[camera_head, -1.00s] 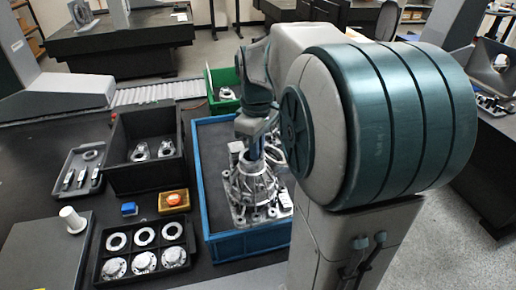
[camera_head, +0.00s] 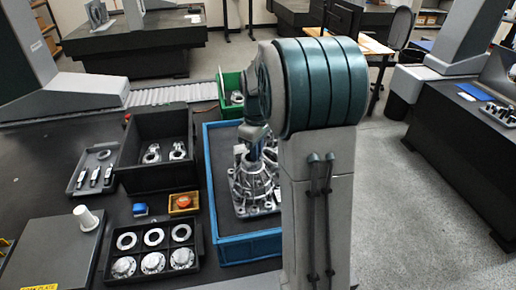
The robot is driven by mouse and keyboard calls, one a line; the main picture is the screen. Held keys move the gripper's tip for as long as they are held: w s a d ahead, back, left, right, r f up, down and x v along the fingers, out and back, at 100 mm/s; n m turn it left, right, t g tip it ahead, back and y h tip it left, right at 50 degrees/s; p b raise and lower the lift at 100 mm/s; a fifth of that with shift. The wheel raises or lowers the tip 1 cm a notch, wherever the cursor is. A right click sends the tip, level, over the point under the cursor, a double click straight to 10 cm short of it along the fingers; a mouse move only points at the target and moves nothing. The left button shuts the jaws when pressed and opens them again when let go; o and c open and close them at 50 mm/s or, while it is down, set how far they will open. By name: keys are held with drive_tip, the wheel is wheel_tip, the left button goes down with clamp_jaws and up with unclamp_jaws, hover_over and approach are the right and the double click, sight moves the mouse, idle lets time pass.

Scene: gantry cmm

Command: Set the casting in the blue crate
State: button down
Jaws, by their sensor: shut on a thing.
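The casting (camera_head: 252,186) is a ribbed, silver-grey metal housing with a flanged base. The fingertips are partly hidden by the wrist and the casting. The right side of the crate is hidden behind my arm and column.
A black bin (camera_head: 158,146) with metal parts stands left of the crate. A green crate (camera_head: 231,89) is behind it. The crate's far end is bare.

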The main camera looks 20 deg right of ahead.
drive_tip(key=shift+f, duration=1.6)
drive_tip(key=c, duration=1.9)
unclamp_jaws()
drive_tip(key=shift+f, duration=0.3)
drive_tip(key=o, duration=0.4)
wheel_tip(320, 180, up, 12)
drive_tip(key=shift+s+r, duration=0.1)
drive_tip(key=s+a+f+m+t, duration=0.1)
drive_tip(key=s+a, duration=0.4)
drive_tip(key=s, duration=0.6)
drive_tip(key=s+a+f+m+t, duration=0.2)
drive_tip(key=s+a+m, duration=0.3)
drive_tip(key=s, duration=0.6)
drive_tip(key=shift+a+f+m, duration=0.2)
drive_tip(key=shift+f+m, duration=0.2)
drive_tip(key=shift+f, duration=0.1)
